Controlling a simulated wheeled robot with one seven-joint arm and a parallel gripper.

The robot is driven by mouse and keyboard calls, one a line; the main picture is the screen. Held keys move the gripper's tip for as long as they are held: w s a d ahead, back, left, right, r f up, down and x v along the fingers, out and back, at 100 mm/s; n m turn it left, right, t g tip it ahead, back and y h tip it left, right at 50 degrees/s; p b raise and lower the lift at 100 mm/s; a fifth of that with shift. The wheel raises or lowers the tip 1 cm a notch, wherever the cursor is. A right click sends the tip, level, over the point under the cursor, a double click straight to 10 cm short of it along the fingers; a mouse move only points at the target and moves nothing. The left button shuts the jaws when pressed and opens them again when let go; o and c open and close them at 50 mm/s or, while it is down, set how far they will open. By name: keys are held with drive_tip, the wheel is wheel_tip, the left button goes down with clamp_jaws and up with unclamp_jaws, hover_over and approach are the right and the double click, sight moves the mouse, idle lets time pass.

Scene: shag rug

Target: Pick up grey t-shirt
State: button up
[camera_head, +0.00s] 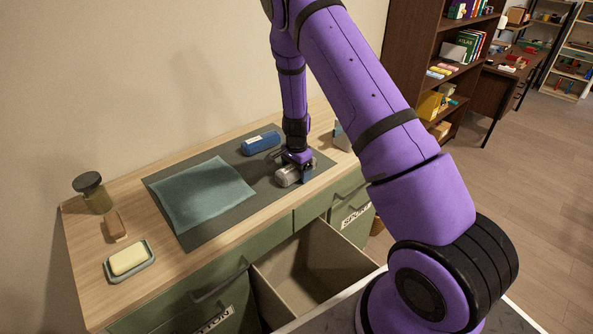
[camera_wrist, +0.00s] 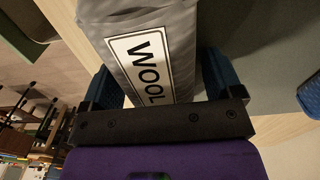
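The grey t-shirt is a rolled grey bundle (camera_head: 289,176) on the dark mat, near the desk's front edge. In the wrist view the grey t-shirt (camera_wrist: 181,20) carries a white label reading "WOOL". My gripper (camera_head: 293,170) is down at the roll, pointing at the desk. In the wrist view the blue fingers of my gripper (camera_wrist: 160,80) are wide apart, one on each side of the roll. Firm contact on both sides does not show. The fingertips are partly hidden by the roll.
A blue roll (camera_head: 261,144) lies behind the grey one. A folded teal cloth (camera_head: 204,193) lies left on the dark mat (camera_head: 232,226). Soap on a dish (camera_head: 130,261), a brown block (camera_head: 115,226) and a jar (camera_head: 93,192) stand further left. An empty drawer (camera_head: 312,268) is open in front.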

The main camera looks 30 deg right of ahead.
drive_tip(key=c, duration=0.9)
drive_tip(key=shift+o, duration=0.2)
